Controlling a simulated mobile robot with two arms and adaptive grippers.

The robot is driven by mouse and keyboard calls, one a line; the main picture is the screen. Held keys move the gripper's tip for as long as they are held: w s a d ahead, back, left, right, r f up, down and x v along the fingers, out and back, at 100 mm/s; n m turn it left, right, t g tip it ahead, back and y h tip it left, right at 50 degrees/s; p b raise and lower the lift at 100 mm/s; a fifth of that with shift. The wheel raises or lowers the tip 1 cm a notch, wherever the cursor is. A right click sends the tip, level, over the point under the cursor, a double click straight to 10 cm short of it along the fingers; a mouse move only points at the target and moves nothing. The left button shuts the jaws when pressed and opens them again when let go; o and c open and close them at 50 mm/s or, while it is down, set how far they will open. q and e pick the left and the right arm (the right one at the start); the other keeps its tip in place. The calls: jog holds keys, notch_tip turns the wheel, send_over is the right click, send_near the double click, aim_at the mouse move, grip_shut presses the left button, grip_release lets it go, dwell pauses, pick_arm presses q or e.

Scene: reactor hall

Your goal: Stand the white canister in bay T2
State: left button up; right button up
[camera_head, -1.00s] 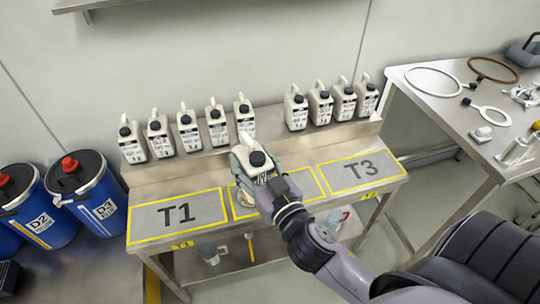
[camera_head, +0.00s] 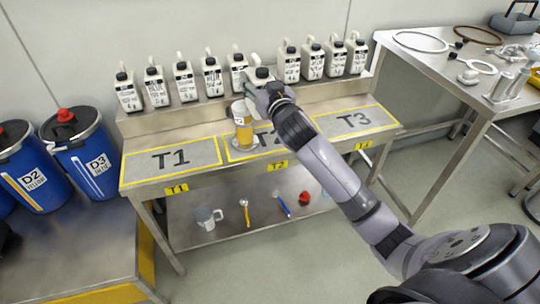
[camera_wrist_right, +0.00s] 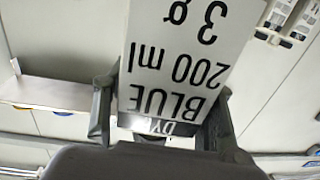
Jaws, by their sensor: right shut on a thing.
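A white canister (camera_head: 262,77) with a black cap is held in my right gripper (camera_head: 256,88). It looks upright and is raised in front of the shelf, above the back of the bench. In the right wrist view the fingers are shut on both sides of the canister (camera_wrist_right: 185,60), whose label reads BLUE, 200 ml and 3 g. Bay T2 (camera_head: 234,155) is the middle yellow-outlined panel, partly covered by my right arm. A white and orange cup-like container (camera_head: 242,128) stands on a round base in T2. My left gripper is out of view.
Several similar white canisters (camera_head: 183,82) stand on the raised back shelf, on both sides of a gap. Bays T1 (camera_head: 200,150) and T3 (camera_head: 372,117) are empty. Blue drums (camera_head: 90,170) stand at left; a side table (camera_head: 425,75) with tools stands at right.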

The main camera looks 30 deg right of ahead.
jog(key=w+d+r+h+b, duration=0.1)
jog(key=w+d+r+b, duration=0.25)
jog(key=d, duration=0.35)
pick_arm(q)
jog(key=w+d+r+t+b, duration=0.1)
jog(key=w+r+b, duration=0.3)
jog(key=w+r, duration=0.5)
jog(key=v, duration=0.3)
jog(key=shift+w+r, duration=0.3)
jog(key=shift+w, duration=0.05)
pick_arm(e)
jog(key=shift+m, duration=0.4)
notch_tip(320, 180, down, 19)
jog(key=shift+f, duration=0.1)
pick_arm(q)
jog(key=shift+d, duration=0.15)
pick_arm(e)
jog(key=o, duration=1.5)
jog(key=shift+f, duration=0.1)
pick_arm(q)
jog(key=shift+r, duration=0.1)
pick_arm(e)
jog(key=shift+o, duration=0.2)
